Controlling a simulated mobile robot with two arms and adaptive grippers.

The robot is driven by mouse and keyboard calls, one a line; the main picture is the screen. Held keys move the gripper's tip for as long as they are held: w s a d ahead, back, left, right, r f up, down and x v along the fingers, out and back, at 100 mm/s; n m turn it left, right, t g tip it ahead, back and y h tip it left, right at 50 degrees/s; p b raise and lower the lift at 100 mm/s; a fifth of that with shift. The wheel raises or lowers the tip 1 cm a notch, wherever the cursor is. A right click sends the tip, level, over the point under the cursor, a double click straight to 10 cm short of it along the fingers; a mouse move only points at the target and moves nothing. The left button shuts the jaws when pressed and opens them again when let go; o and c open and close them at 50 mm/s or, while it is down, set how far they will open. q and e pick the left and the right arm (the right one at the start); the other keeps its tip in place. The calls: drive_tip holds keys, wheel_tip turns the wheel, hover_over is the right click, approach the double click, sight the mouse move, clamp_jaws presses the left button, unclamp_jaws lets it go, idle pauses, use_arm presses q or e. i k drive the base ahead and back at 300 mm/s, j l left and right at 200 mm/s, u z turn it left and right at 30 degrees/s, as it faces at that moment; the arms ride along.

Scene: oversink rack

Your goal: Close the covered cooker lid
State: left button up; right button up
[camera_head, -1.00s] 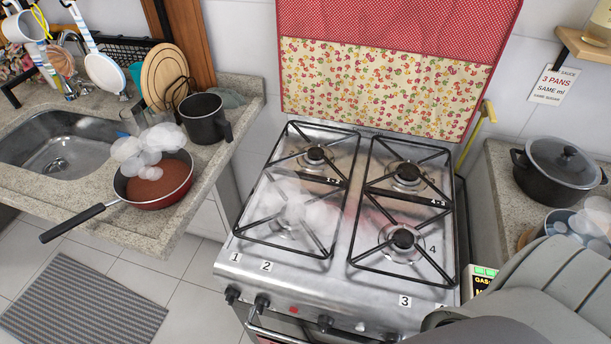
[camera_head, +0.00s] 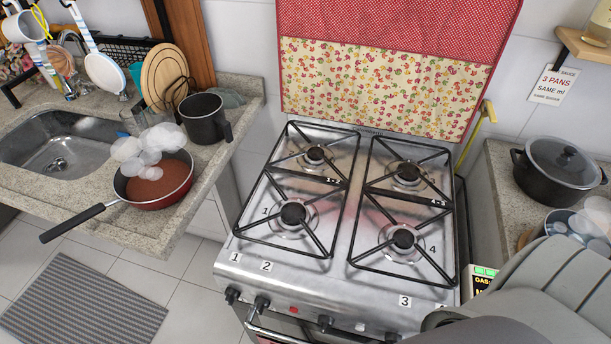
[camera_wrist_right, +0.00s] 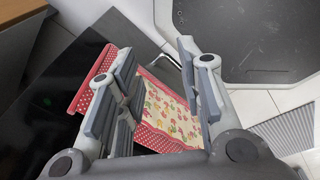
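The cooker (camera_head: 340,285) stands in the middle of the head view, with bare burners and black grates on top. Its lid (camera_head: 390,85) stands upright at the back, dressed in a red dotted and floral cloth cover. My right arm shows at the lower right of the head view, but its gripper does not. In the right wrist view my right gripper (camera_wrist_right: 156,58) is open, its fingers apart. A red dotted and floral cloth (camera_wrist_right: 165,110) shows behind and between the fingers; I cannot tell whether they touch it. My left gripper is not in view.
A red pan (camera_head: 160,185) with sauce and a dark pot (camera_head: 204,118) stand on the left counter beside the sink (camera_head: 55,150). A lidded black pot (camera_head: 558,175) stands on the right counter. A shelf (camera_head: 580,45) juts out at the upper right. The cooker top is clear.

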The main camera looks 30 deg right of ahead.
sight(422, 67)
drive_tip(key=z, duration=1.35)
drive_tip(key=k+j+u, duration=0.1)
drive_tip(key=u, duration=0.4)
drive_tip(key=k, duration=0.1)
